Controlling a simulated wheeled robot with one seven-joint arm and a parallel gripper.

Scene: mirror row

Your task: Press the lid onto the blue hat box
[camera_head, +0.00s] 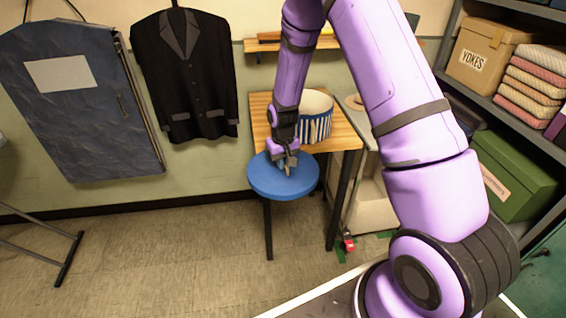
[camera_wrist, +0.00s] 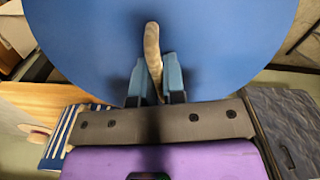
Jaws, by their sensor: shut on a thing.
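The round blue lid (camera_head: 283,180) is held up in front of the small wooden table, with its flat top facing up. A light rope-like handle (camera_wrist: 152,55) stands on the lid between my fingers. My gripper (camera_head: 287,163) is shut on that handle; the fingers also show in the wrist view (camera_wrist: 155,80). The hat box (camera_head: 315,118), blue-and-white striped with a cream inside, stands open on the table behind and to the right of the lid. Part of its striped side shows at the lower left of the wrist view (camera_wrist: 62,135).
The wooden table (camera_head: 345,135) has dark legs. A black jacket (camera_head: 185,75) and a blue garment bag (camera_head: 85,100) hang on the left. Shelves on the right hold a YOKES box (camera_head: 482,55), folded cloths (camera_head: 530,82) and a green box (camera_head: 520,175).

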